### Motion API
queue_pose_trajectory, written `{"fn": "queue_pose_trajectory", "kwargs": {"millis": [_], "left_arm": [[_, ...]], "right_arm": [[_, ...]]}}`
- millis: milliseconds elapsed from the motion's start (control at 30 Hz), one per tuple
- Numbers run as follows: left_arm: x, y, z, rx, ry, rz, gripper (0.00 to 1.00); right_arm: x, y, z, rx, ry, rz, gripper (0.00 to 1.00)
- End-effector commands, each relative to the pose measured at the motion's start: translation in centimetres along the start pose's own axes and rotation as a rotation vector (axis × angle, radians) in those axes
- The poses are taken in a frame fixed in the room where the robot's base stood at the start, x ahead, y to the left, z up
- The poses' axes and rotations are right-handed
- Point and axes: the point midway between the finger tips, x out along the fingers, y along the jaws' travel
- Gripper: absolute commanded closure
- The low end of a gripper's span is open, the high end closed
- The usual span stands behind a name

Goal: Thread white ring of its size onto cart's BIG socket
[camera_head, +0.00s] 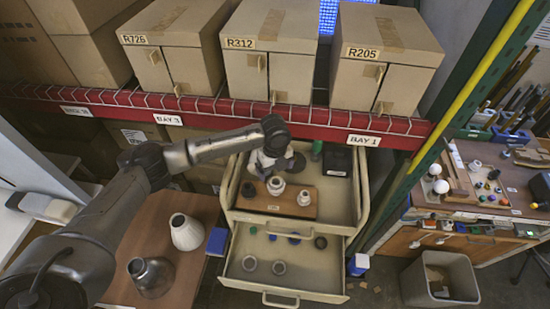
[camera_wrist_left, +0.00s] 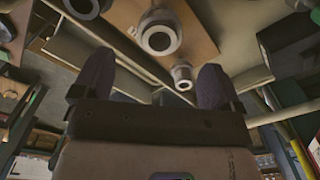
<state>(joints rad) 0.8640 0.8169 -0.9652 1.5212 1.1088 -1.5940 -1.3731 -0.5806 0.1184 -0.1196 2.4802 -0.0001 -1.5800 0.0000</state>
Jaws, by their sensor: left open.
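The cart (camera_head: 357,205) stands in the middle of the head view with a wooden board on its top. A larger pale socket (camera_head: 276,185) and a smaller pale socket (camera_head: 305,198) stand on the board. The larger socket (camera_wrist_left: 158,36) and smaller socket (camera_wrist_left: 183,76) also show in the left wrist view. I cannot tell whether a ring sits around the larger one. Two pale rings (camera_head: 249,263) (camera_head: 279,267) lie apart in the open lower drawer. My left gripper (camera_head: 273,168) is above the cart top, close to the larger socket. Its fingers (camera_wrist_left: 152,82) are apart and empty. My right gripper is not in view.
A dark ring (camera_head: 249,189) is at the board's left, and a black box (camera_head: 337,162) stands at the cart's back right. Small coloured rings lie at the drawer's back. A side table (camera_head: 190,275) holds two lampshades. A red shelf beam (camera_head: 220,108) runs behind.

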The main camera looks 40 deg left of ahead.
Motion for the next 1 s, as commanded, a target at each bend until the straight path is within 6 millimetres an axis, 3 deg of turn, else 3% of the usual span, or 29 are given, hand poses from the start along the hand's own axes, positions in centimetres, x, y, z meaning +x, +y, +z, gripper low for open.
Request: {"fn": "queue_pose_trajectory", "kwargs": {"millis": [200,400,967,1000], "left_arm": [[3.5,0.0,-0.1,0.0,0.001,0.001,0.09],[5.7,0.0,0.0,-0.001,0.0,0.0,0.09],[6.9,0.0,0.0,0.0,-0.001,-0.001,0.09],[6.9,0.0,0.0,0.0,-0.001,-0.001,0.13]], "right_arm": [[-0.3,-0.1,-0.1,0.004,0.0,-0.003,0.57],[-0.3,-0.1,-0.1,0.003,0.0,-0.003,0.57],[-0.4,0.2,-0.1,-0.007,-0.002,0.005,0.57],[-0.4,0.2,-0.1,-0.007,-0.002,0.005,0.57]]}}
